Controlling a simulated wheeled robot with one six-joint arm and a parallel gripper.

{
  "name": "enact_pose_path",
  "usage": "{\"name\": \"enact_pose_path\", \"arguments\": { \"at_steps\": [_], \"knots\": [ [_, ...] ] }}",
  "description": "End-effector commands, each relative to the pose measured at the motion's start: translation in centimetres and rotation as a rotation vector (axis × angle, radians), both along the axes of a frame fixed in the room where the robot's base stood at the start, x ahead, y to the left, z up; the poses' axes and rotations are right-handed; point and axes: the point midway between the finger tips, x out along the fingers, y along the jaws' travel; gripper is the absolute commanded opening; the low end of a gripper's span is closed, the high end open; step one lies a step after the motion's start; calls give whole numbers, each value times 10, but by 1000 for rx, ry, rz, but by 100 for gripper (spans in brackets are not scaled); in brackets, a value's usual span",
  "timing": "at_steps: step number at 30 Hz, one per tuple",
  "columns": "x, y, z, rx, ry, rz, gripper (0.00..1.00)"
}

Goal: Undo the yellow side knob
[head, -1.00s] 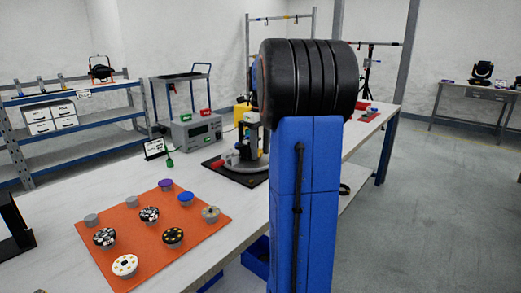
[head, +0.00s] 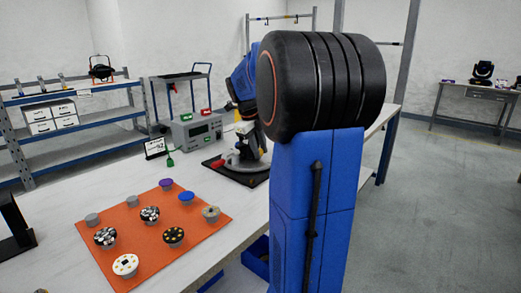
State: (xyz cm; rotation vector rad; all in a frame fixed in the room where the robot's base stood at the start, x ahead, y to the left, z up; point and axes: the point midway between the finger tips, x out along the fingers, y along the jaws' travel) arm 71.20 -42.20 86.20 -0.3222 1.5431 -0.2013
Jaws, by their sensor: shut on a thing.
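My gripper (head: 246,128) is small in the head view, at the upper part of the par can fixture (head: 250,153), left of my own large black arm joint. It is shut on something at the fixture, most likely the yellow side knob. The knob itself cannot be made out, as the wrist and the gripper cover that spot. The fixture stands on a black mat (head: 247,180) on the long white table (head: 120,177). A red part (head: 217,163) shows at the fixture's lower left. Its right side is hidden behind my arm.
An orange mat (head: 150,249) with several round knobs lies at the front left of the table. A grey instrument box (head: 194,131) stands behind, with a green-tipped tool (head: 170,160) and a small sign (head: 155,148) near it. The table between mat and fixture is clear.

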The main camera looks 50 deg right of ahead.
Motion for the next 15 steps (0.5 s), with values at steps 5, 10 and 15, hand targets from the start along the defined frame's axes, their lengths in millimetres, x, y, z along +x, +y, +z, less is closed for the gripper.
{"name": "enact_pose_path", "arguments": {
  "at_steps": [5, 10, 15],
  "knots": [
    [0, 2, -1, -71, -6, 2, 1],
    [0, 2, -1, -85, -9, 2, 1],
    [0, 2, -1, -84, -9, 1, 1]
  ]
}}
